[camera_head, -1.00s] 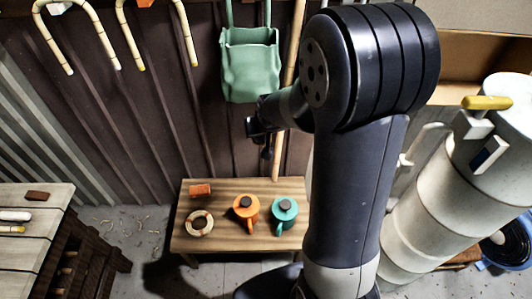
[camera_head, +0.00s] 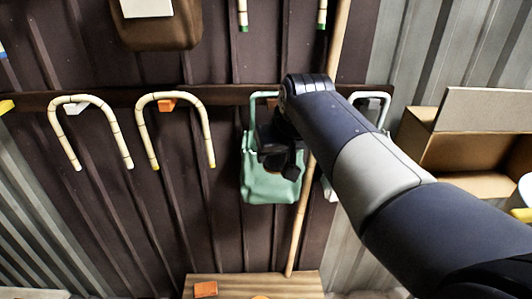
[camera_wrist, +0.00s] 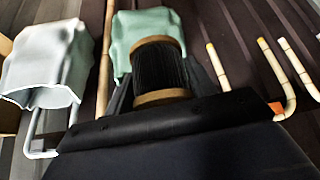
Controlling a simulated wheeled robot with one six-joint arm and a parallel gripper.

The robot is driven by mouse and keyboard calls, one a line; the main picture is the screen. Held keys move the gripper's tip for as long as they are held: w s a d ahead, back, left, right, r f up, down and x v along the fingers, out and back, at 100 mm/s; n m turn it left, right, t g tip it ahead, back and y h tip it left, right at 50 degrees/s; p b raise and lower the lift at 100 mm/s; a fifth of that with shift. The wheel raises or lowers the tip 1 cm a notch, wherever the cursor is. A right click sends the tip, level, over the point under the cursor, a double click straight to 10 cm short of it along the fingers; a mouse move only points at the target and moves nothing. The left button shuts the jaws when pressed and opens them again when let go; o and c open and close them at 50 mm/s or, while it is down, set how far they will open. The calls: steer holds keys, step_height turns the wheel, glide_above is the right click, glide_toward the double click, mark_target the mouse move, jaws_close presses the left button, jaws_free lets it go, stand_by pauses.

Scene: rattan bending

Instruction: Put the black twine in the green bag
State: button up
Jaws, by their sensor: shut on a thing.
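The green bag (camera_head: 262,185) hangs by its handle from a rail on the dark ribbed wall. My gripper (camera_head: 280,160) is in front of the bag's upper part and hides some of it and its opening. In the wrist view, the black twine (camera_wrist: 158,68) is a black spool with wooden ends. My gripper (camera_wrist: 160,85) is shut on it. The green bag (camera_wrist: 143,22) shows right behind the spool there, appearing upside down. I cannot tell whether the spool is over the bag's opening or in front of it.
A pale bag (camera_wrist: 45,65) hangs beside the green one. Bent canes (camera_head: 90,100) hang on the wall to the left. A straight pole (camera_head: 315,165) stands just right of the bag. A cardboard box (camera_head: 470,140) is at right. A wooden table (camera_head: 240,284) is below.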

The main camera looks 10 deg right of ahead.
steer(key=w+d+f+p, duration=0.2)
steer(key=w+p, duration=0.1)
steer(key=w, duration=1)
steer(key=shift+w+d, duration=0.25)
steer(key=shift+d, duration=0.1)
steer(key=o, duration=1.1)
steer(key=shift+r, duration=0.1)
steer(key=b+v, duration=0.1)
steer(key=v, duration=1)
steer(key=shift+a+b, duration=0.1)
steer(key=shift+b, duration=0.3)
